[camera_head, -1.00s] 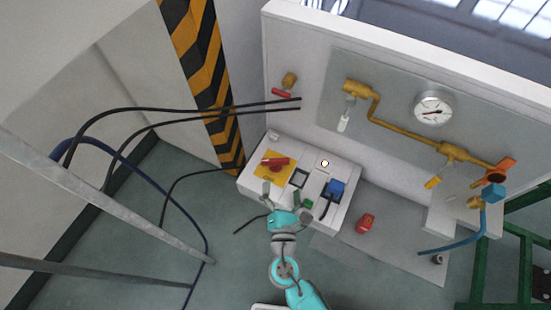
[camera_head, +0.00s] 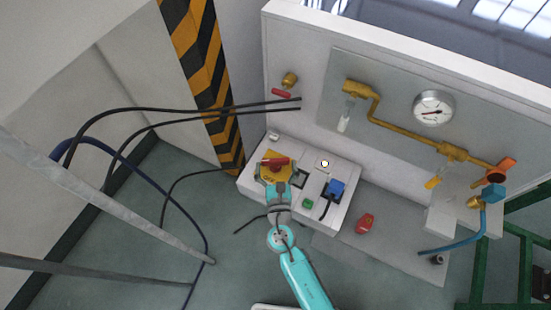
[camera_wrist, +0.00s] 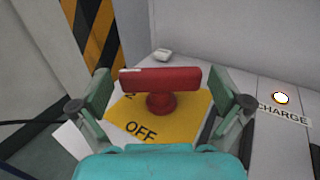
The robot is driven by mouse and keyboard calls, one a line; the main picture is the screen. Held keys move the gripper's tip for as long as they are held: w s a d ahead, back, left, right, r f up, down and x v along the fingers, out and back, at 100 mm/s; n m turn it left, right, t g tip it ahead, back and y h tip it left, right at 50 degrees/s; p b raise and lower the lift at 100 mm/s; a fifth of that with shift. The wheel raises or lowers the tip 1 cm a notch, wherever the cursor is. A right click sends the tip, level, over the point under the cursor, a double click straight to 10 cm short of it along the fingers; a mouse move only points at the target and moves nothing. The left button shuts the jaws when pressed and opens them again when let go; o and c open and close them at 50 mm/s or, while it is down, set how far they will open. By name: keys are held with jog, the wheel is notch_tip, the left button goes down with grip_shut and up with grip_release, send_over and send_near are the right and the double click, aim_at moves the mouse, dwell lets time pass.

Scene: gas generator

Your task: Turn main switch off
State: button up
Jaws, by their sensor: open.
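The main switch is a red T-shaped handle (camera_wrist: 160,82) on a yellow plate (camera_wrist: 190,122) marked OFF on its near side. In the wrist view the handle's bar lies crosswise, left to right. In the head view the red handle (camera_head: 276,162) sits at the left of the white control box. My gripper (camera_wrist: 160,103) is open, with one finger on each side of the handle. A gap shows between the bar's ends and the fingers; I cannot tell any contact. In the head view my gripper (camera_head: 275,171) covers part of the yellow plate.
A lit round lamp (camera_wrist: 281,98) with a CHARGE label is to the right. The box also carries a blue plug (camera_head: 335,188) and a green button (camera_head: 308,203). Black cables (camera_head: 200,114) run at the left. Yellow pipes (camera_head: 405,133) and a gauge (camera_head: 434,108) are on the panel behind.

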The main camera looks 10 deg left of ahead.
jog(key=shift+w+a, duration=0.2)
jog(key=shift+w, duration=0.8)
